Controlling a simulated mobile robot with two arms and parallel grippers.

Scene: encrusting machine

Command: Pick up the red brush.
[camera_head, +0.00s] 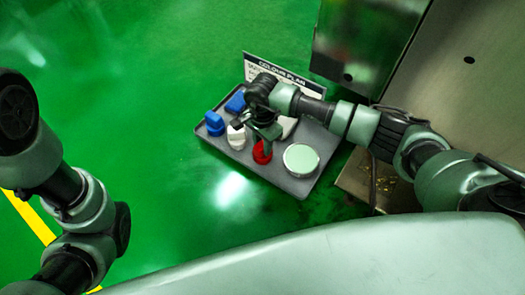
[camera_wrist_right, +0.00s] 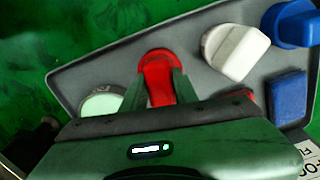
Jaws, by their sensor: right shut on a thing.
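The red brush (camera_head: 262,153) is at the front part of the grey tray (camera_head: 300,188), between a white brush and a round pale green lid. In the right wrist view the red brush (camera_wrist_right: 157,70) lies between the two fingers of my right gripper (camera_wrist_right: 160,88). In the head view my right gripper (camera_head: 264,138) reaches down onto it from above. The gripper is shut on the red brush, which still appears to be at the tray. My left arm shows at the left of the head view, but its gripper is not in view.
The tray also holds a white brush (camera_head: 236,137), a blue brush (camera_head: 214,124), a flat blue item (camera_head: 236,102) and a pale green round lid (camera_head: 300,158). A sign (camera_head: 262,70) stands behind the tray. A metal machine (camera_head: 460,70) is at the right.

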